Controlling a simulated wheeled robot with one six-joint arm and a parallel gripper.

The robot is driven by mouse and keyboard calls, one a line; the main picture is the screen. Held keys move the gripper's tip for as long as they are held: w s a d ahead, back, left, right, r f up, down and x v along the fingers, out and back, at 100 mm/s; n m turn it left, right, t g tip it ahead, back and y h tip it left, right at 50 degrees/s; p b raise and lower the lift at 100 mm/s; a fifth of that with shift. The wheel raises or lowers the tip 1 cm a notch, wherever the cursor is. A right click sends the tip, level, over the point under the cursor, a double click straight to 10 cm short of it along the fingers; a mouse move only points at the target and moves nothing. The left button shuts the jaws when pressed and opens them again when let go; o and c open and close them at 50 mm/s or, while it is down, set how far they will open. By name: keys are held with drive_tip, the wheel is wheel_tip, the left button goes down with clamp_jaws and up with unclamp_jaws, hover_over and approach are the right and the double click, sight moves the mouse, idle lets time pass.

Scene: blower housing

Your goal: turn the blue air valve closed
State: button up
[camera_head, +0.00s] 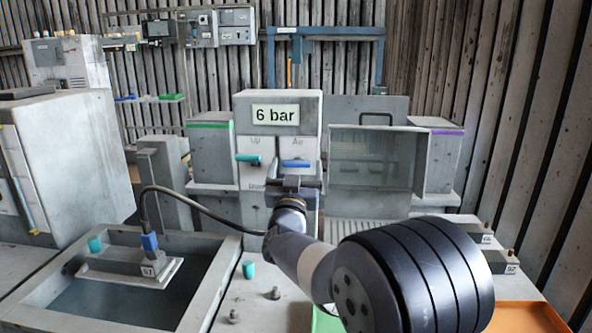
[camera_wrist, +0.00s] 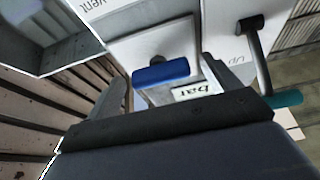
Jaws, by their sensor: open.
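The blue air valve handle (camera_head: 296,163) lies horizontal on the front of the grey panel, below the "Air" label. In the wrist view the blue handle (camera_wrist: 160,75) shows between the two finger outlines, with its dark pivot above it. My gripper (camera_head: 297,181) is open, just in front of and slightly below the handle in the head view. In the wrist view its grey fingers (camera_wrist: 164,70) stand left and right of the handle, with a gap on each side. I cannot tell how much depth separates fingers and handle.
A teal handle (camera_head: 248,158) sits left of the blue one, under "Up". Above is a "6 bar" sign (camera_head: 275,114). A clear-fronted box (camera_head: 372,160) stands close on the right. A dark hose (camera_head: 190,196) runs from a blue connector (camera_head: 149,242) behind my arm.

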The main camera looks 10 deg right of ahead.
drive_tip(key=b+v, duration=0.2)
drive_tip(key=v, duration=0.9)
drive_tip(key=shift+w, duration=0.15)
drive_tip(key=p+x, duration=0.2)
drive_tip(key=x, duration=0.8)
drive_tip(key=shift+w+d+r, duration=0.15)
drive_tip(key=shift+w+r, duration=0.05)
drive_tip(key=shift+w+r+p, duration=0.2)
drive_tip(key=shift+p, duration=0.3)
drive_tip(key=shift+s+n+y+p, duration=0.1)
drive_tip(key=shift+n+y+p, duration=0.35)
drive_tip(key=shift+n, duration=0.45)
drive_tip(key=shift+f+n, duration=0.15)
drive_tip(key=shift+n, duration=0.15)
drive_tip(key=shift+f, duration=0.15)
